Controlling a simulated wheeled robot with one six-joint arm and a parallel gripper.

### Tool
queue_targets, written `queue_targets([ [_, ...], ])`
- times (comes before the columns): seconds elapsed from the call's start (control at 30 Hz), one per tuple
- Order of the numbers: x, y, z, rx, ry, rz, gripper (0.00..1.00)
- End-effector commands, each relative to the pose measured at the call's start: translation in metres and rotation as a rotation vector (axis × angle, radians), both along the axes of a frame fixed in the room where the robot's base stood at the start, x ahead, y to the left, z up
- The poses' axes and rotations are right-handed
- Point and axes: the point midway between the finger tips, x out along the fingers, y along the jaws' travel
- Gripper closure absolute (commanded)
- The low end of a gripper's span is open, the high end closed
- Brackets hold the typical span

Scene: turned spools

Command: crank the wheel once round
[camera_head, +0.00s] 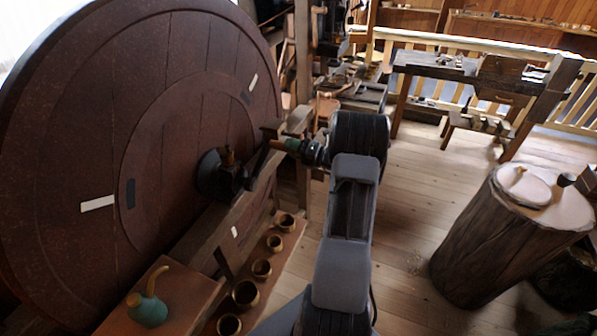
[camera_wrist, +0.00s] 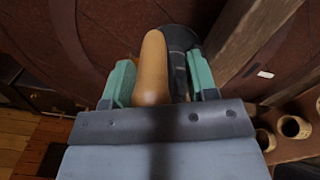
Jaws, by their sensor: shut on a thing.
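The big dark wooden wheel (camera_head: 75,130) stands upright and fills the left of the head view; its boards also back the wrist view (camera_wrist: 100,30). A dark hub (camera_head: 218,175) sits at its middle. My gripper (camera_head: 291,145) is at the crank's outer end. In the wrist view the tan wooden crank handle (camera_wrist: 153,65) lies between my green fingertips, and they are shut on it.
A wooden post and rail (camera_head: 240,215) stand beside the wheel. Several small turned bowls (camera_head: 246,293) line a low shelf. A green pot (camera_head: 147,310) with a curved tan handle sits front left. A stump (camera_head: 490,245) stands right.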

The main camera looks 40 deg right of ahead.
Motion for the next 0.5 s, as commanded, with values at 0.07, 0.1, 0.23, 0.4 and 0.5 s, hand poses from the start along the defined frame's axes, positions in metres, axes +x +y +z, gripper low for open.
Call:
queue_targets([
  [0.07, 0.004, 0.007, -0.014, 0.052, 0.044, 0.022, 0.53],
  [0.1, 0.004, 0.006, -0.018, 0.078, 0.058, 0.022, 0.53],
  [0.23, 0.005, 0.003, -0.032, 0.157, 0.099, 0.024, 0.53],
  [0.4, 0.004, 0.001, -0.047, 0.261, 0.150, 0.028, 0.53],
  [0.5, 0.002, 0.001, -0.055, 0.321, 0.180, 0.031, 0.53],
])
